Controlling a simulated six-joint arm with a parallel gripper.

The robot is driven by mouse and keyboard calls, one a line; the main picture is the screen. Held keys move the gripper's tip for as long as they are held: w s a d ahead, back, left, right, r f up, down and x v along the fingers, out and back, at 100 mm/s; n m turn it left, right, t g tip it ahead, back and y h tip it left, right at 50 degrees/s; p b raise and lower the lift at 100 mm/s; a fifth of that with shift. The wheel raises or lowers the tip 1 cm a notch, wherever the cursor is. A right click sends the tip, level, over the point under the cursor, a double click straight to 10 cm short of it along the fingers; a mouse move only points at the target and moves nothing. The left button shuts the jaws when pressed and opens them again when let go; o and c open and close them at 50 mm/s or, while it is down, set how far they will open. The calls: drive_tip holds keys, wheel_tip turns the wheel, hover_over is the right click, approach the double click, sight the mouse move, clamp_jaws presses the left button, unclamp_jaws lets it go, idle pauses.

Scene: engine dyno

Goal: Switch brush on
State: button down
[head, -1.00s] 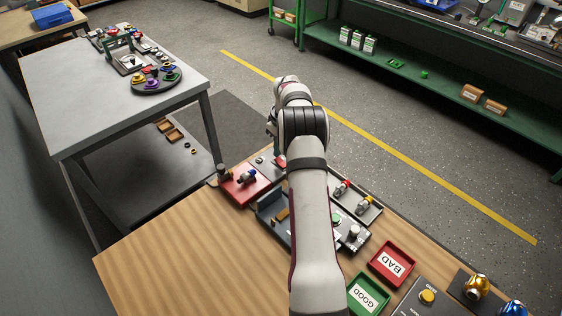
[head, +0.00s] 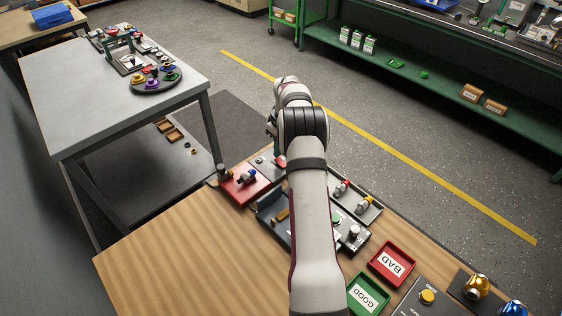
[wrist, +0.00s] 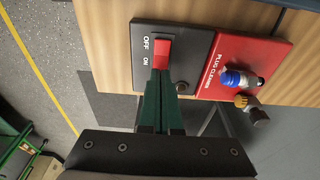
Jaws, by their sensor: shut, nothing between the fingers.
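The red rocker switch (wrist: 162,52) is on a dark grey panel (wrist: 190,42) marked OFF and ON, in the wrist view. My gripper (wrist: 160,76) is shut and empty. Its green fingertips are at the ON end of the switch and cover part of it; I cannot tell whether they touch it or which way the rocker is tipped. The red plug cleaner plate (wrist: 258,50) is beside the switch panel, with a blue and white plug-like part (wrist: 238,78) on it. In the head view the plate (head: 236,190) is left of my arm, which hides my fingertips.
The panels sit at the edge of a wooden bench (head: 180,245). A red BAD tray (head: 391,264) and a green GOOD tray (head: 367,294) are right of my arm. A grey table (head: 110,90) stands at the left. The bench's left part is clear.

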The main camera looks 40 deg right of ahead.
sight(277, 160)
drive_tip(key=shift+f, duration=0.95)
idle(0.4)
drive_tip(key=shift+r, duration=3.5)
drive_tip(key=s+a+r+m, duration=0.1)
drive_tip(key=s+a+r, duration=0.2)
drive_tip(key=a+r, duration=0.35)
drive_tip(key=s+a+r+m+y, duration=0.1)
drive_tip(key=s+a+r, duration=0.2)
drive_tip(key=a, duration=0.7)
drive_tip(key=s+a+r, duration=0.2)
drive_tip(key=a+r, duration=0.3)
drive_tip(key=a, duration=0.3)
drive_tip(key=s+a+f+m, duration=0.1)
drive_tip(key=s+a, duration=0.3)
drive_tip(key=s, duration=0.4)
drive_tip(key=s+a+f+m+g, duration=0.1)
drive_tip(key=s+a, duration=0.4)
drive_tip(key=s, duration=0.3)
drive_tip(key=s+a+f+m+g, duration=0.1)
drive_tip(key=s+a, duration=0.3)
drive_tip(key=s, duration=0.4)
drive_tip(key=shift+a+m+y, duration=0.25)
drive_tip(key=shift+m+y, duration=0.05)
drive_tip(key=shift+y, duration=0.1)
